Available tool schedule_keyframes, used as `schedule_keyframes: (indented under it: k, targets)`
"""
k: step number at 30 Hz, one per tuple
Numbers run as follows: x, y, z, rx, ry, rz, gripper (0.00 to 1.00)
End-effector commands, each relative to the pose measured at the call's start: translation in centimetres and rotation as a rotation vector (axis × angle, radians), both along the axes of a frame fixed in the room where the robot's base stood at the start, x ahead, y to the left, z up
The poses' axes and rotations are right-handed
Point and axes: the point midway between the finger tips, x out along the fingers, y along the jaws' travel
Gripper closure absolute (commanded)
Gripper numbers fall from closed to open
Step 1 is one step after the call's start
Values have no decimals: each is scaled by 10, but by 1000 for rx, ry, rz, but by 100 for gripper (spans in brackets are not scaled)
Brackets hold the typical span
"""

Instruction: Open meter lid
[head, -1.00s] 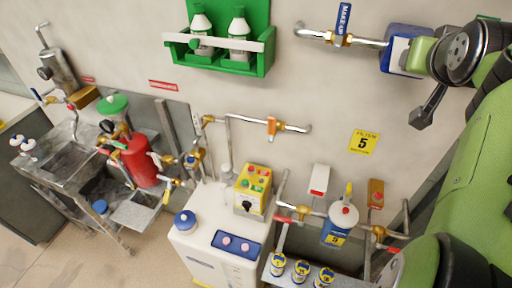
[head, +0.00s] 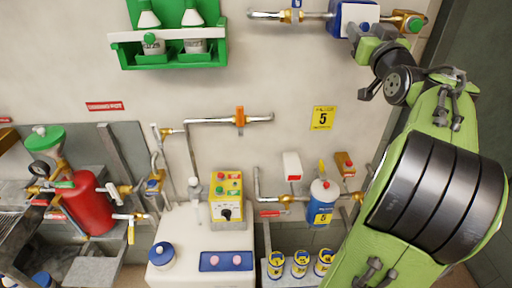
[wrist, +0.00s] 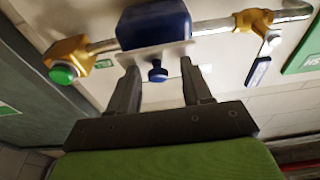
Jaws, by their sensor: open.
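The meter is a dark blue box (head: 345,18) with a white front on the wall pipe at the upper right of the head view. In the wrist view the blue box (wrist: 153,26) is at top centre, with a white plate (wrist: 150,54) and a small blue knob (wrist: 157,73) on its near side. My gripper (wrist: 158,68) is open, its two dark fingers pointing at the box, one on each side of the knob in the picture. No contact is clear. In the head view my gripper (head: 360,62) is just below the meter and partly covers it.
Brass fittings flank the meter, one with a green cap (wrist: 62,74). A blue-tagged handle (wrist: 258,71) hangs on the pipe. A green bottle rack (head: 170,55) is left on the wall. Below are a yellow control box (head: 227,197), a blue canister (head: 322,205) and pipes.

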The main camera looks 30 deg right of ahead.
Motion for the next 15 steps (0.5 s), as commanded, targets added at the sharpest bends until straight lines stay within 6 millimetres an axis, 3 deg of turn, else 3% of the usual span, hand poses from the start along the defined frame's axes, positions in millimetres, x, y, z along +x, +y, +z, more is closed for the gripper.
schedule_keyframes:
  k: [1,6,15]
  targets:
    - [1,-3,-13,-18,-36,-2,51]
    - [8,-7,-24,-112,-202,-2,51]
    - [-51,29,-45,-112,-187,-7,51]
